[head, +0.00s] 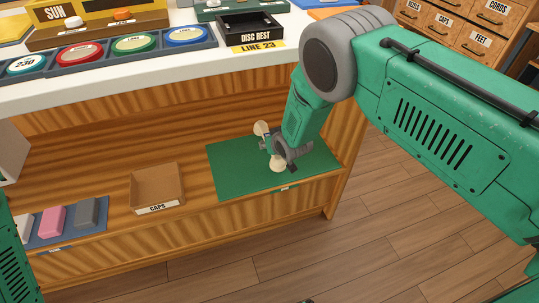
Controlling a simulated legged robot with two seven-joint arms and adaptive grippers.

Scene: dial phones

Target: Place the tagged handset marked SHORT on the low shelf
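A cream handset (277,165) is at the green mat (232,180) on the low wooden shelf (110,222). Its two round ends show on either side of my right gripper (276,149). My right gripper reaches down from the right and its grey fingers appear shut around the middle of the handset. I cannot tell whether the handset touches the mat or is just above it. No tag lettering is readable on it. My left gripper is out of view; only a bit of green arm shows at the left edge.
A box marked CAPS (157,187) and a blue mat with pink and grey blocks (52,218) stand left on the shelf. The white counter (165,62) overhangs the shelf and carries coloured dials (134,43) and a black DISC REST tray (249,27). The green mat is otherwise bare.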

